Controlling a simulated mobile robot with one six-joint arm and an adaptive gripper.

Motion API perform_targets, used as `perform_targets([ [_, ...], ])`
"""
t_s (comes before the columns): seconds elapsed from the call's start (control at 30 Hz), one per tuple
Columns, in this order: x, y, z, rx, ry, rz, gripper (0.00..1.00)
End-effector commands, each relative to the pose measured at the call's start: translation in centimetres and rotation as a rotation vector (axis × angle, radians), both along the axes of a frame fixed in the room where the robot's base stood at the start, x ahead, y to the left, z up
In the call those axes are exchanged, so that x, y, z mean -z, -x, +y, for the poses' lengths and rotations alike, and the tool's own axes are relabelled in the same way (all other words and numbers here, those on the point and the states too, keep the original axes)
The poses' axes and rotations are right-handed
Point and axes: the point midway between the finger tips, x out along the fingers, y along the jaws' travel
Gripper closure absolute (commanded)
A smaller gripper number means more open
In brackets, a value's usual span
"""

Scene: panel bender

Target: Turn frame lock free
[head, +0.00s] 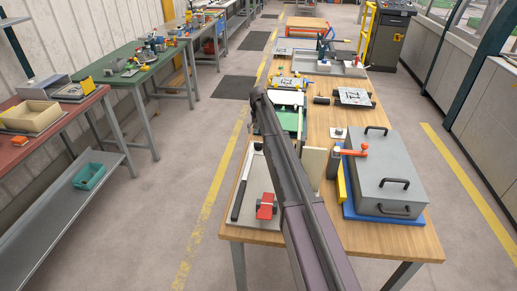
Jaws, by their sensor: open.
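My arm reaches from the bottom edge over the wooden bench (325,122), and its far end is over the green-topped fixture. I cannot make out my gripper's fingers; the arm hides that spot. A pale plate fixture (255,204) with a black bar and a red clamp-like part (265,206) lies at the bench's near left. An orange-red lever (353,152) on a dark post stands beside a grey lidded box (388,172) with black handles. I cannot tell which of these parts is the frame lock. The arm partly covers the green fixture (271,130).
Blue and yellow edging (343,190) lies beside the grey box. A small fixture (354,97) and a grey tray (340,67) stand farther back. Side tables with a green top (135,60) and a red top (50,125) are at left. The floor aisle is clear.

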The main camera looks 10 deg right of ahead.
Motion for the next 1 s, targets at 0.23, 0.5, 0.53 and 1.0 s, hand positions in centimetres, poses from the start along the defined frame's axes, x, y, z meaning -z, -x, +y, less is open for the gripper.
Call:
perform_targets([
  [0.23,2.4,0.0,0.0,0.000,0.000,0.000,0.00],
  [0.5,4.4,0.0,0.0,0.000,0.000,0.000,0.00],
  [0.53,4.7,0.0,0.0,0.000,0.000,0.000,0.00],
  [1.0,7.1,0.0,0.0,0.000,0.000,0.000,0.00],
])
